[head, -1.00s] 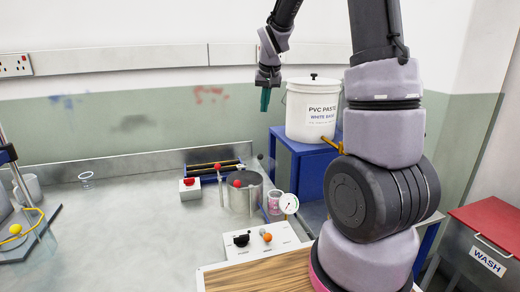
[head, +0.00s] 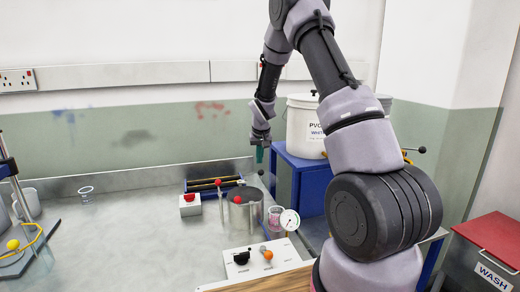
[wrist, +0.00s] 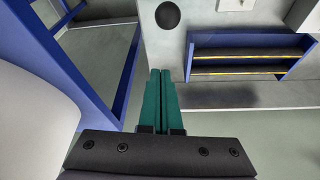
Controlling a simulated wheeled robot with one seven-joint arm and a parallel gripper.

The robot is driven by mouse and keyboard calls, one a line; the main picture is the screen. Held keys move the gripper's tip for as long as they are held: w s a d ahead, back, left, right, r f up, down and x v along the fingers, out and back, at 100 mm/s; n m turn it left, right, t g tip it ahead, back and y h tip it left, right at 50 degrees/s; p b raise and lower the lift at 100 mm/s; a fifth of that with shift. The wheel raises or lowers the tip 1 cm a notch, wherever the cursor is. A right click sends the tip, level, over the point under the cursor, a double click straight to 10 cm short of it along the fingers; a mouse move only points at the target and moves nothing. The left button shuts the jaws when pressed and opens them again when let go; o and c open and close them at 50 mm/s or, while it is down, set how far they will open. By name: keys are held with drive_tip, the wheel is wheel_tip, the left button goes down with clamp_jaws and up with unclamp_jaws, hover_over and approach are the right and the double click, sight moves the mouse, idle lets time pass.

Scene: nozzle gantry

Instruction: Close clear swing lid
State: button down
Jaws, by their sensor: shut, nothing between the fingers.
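My gripper (head: 259,156) has green fingers pointing down, shut and empty. The fingers also show pressed together in the wrist view (wrist: 161,75). A small black ball knob (head: 261,172) sits just below the fingertips in the head view, with a gap. In the wrist view a black ball (wrist: 167,14) lies beyond the fingertips. The steel pot (head: 246,207) stands on the bench below, with a red ball (head: 237,199) at it. The clear lid itself is too transparent to make out, so I cannot tell its angle.
A blue roller unit (head: 212,184) and a red-button box (head: 190,204) stand left of the pot. The white paste bucket (head: 302,125) stands on a blue stand (head: 300,162).

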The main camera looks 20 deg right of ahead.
drive_tip(key=shift+s+a+f, duration=0.15)
drive_tip(key=shift+s, duration=0.5)
drive_tip(key=shift+s+a+f, duration=0.1)
drive_tip(key=shift+s, duration=0.5)
drive_tip(key=shift+s+a+f, duration=0.1)
drive_tip(key=shift+s+f, duration=0.15)
drive_tip(key=shift+s, duration=0.4)
drive_tip(key=shift+s, duration=0.1)
drive_tip(key=shift+s+m, duration=0.2)
drive_tip(key=shift+m, duration=0.2)
